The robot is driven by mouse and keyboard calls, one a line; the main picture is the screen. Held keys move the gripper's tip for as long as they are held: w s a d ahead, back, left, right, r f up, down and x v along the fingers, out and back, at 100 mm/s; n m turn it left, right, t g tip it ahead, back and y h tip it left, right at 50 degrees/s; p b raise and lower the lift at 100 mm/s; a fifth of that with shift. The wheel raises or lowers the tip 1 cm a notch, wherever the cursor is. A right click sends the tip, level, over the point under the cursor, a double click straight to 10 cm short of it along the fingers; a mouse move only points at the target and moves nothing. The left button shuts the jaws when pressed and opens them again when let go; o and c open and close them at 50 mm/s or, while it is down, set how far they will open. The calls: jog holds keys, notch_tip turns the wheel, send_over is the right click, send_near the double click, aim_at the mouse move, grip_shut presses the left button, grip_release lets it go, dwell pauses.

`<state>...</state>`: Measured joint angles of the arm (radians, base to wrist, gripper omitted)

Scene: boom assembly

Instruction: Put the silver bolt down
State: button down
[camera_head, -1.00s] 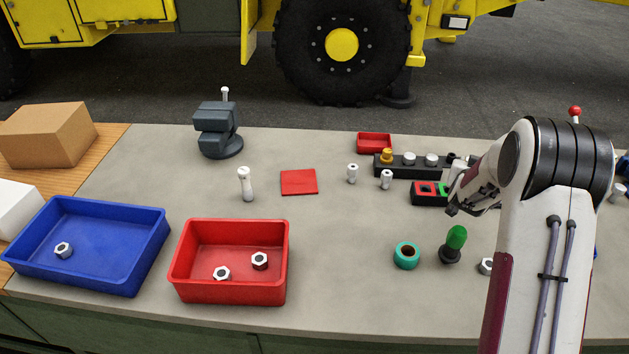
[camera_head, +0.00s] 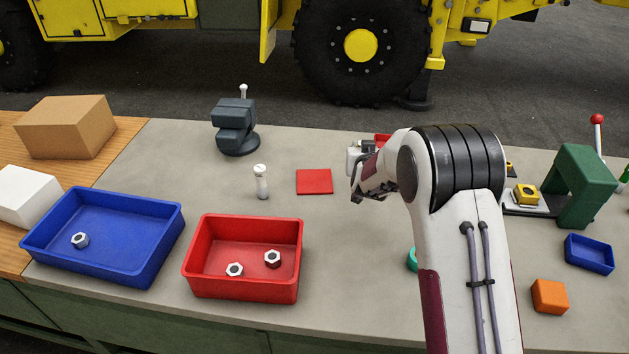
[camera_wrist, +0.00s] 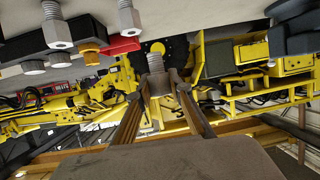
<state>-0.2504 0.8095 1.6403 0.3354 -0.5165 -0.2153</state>
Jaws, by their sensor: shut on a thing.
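My gripper (camera_wrist: 155,98) is shut on a silver bolt (camera_wrist: 155,64), whose threaded end shows between the fingers in the wrist view. In the head view my gripper (camera_head: 362,190) is above the table, right of the flat red square (camera_head: 314,181); the held bolt cannot be made out clearly there. Two other silver bolts, one at the top left (camera_wrist: 55,25) and one beside it (camera_wrist: 128,18), stand on the table in the wrist view, which looks upside down.
A white-topped pin (camera_head: 262,183) stands left of the red square. A red bin (camera_head: 243,290) and a blue bin (camera_head: 60,255) hold nuts at the front left. A grey vise (camera_head: 235,128) is behind. My arm hides the bolt rack.

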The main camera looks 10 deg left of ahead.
jog(key=s+a+r+n+y, duration=0.1)
jog(key=a+n+y, duration=0.1)
jog(key=a, duration=1.2)
jog(key=shift+a+r+y, duration=0.2)
jog(key=shift+a+y, duration=0.1)
jog(key=shift+s+f, duration=0.1)
send_over(310, 183)
jog(key=shift+f, duration=3)
jog(key=shift+f, duration=0.15)
jog(key=shift+f, duration=1.75)
jog(key=shift+f, duration=0.1)
